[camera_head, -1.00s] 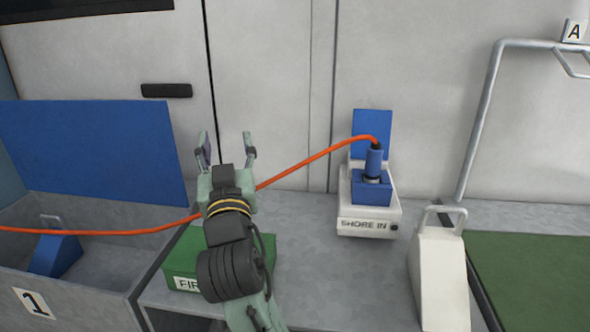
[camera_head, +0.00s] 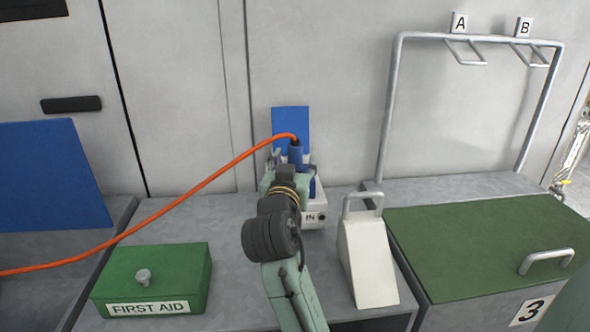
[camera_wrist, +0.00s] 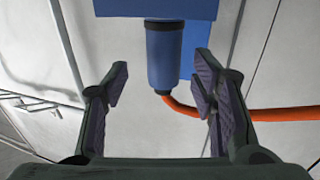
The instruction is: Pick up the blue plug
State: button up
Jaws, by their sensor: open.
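The blue plug (camera_head: 295,153) is a blue cylinder with a black end and an orange cable (camera_head: 205,184). It sits upright in the blue socket of the white SHORE IN box (camera_head: 313,218). My gripper (camera_head: 283,170) is in front of the box and hides much of the socket. In the wrist view the plug (camera_wrist: 165,55) lies ahead, between the lines of my two open fingers (camera_wrist: 160,85). The fingers are apart from it as far as that view shows, and nothing is held.
A green FIRST AID box (camera_head: 155,275) stands to the left. A white wedge with a handle (camera_head: 368,260) stands close on the right. The cable runs left.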

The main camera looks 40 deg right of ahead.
aim_at(294, 157)
jog(key=x, duration=0.2)
jog(key=p+x, duration=0.1)
jog(key=x, duration=0.1)
jog(key=shift+w+a+r, duration=0.1)
jog(key=shift+a+r, duration=0.05)
jog(key=shift+r, duration=0.05)
jog(key=shift+w+f, duration=0.1)
jog(key=shift+w, duration=0.1)
grip_shut()
